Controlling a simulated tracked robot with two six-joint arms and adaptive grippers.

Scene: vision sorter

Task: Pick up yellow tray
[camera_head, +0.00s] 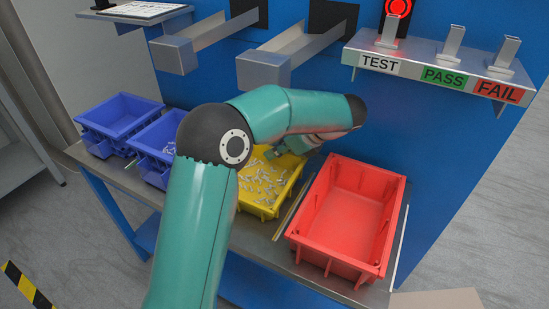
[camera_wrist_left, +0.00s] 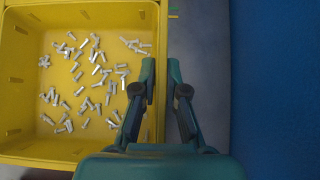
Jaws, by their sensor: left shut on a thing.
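The yellow tray (camera_head: 258,209) stands on the bench between a blue bin and the red tray, with many small silvery bolts inside. My left arm reaches over it and partly hides it. My left gripper (camera_head: 279,152) is at the tray's far right part. In the left wrist view the gripper (camera_wrist_left: 161,70) has one finger inside and one outside the tray's side wall (camera_wrist_left: 163,25), shut on that wall. The tray looks level on the bench. My right gripper is not in view.
The empty red tray (camera_head: 345,219) stands close on the right. Blue bins (camera_head: 118,117) stand on the left. Metal chutes (camera_head: 265,70) and a shelf marked TEST, PASS and FAIL (camera_head: 440,68) jut from the blue wall above.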

